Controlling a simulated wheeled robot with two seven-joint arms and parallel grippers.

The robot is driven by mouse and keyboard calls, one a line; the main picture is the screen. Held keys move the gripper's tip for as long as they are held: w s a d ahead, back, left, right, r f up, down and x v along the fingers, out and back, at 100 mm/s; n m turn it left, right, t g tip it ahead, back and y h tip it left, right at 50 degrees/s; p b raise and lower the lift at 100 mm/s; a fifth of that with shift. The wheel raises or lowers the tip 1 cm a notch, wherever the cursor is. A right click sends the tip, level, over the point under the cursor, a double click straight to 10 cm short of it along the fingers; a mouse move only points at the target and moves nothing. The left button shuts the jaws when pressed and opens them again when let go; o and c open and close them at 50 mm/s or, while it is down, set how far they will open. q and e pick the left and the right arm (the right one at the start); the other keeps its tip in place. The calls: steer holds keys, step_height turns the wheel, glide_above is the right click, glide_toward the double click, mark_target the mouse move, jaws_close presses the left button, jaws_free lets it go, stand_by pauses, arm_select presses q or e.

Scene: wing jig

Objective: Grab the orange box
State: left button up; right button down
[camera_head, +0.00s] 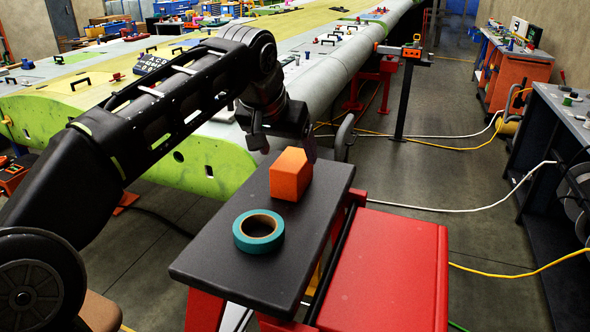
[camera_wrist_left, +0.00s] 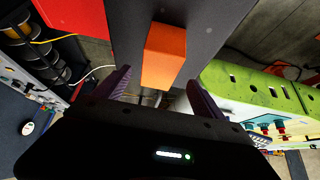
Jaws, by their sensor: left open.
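The orange box (camera_head: 290,175) stands upright near the far end of the dark tabletop (camera_head: 240,278). In the left wrist view the orange box (camera_wrist_left: 164,55) lies ahead of my left gripper, in line with the gap between its fingers. My left gripper (camera_head: 283,143) hangs just behind the box in the head view, and its fingers are partly hidden there. In the wrist view the left gripper (camera_wrist_left: 160,88) is open, with a finger on each side of the gap and nothing held. My right gripper is not in view.
A teal tape roll (camera_head: 258,231) lies on the tabletop in front of the box. A red cabinet (camera_head: 385,270) stands to the right of it. The large green and grey wing (camera_head: 205,165) is close behind and left. Cables cross the floor at right.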

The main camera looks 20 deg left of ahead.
arm_select(q)
steer(key=shift+x, duration=1.35)
steer(key=shift+p+x, duration=0.8)
steer(key=shift+x, duration=1.8)
steer(key=shift+d, duration=0.1)
steer(key=c, duration=1.6)
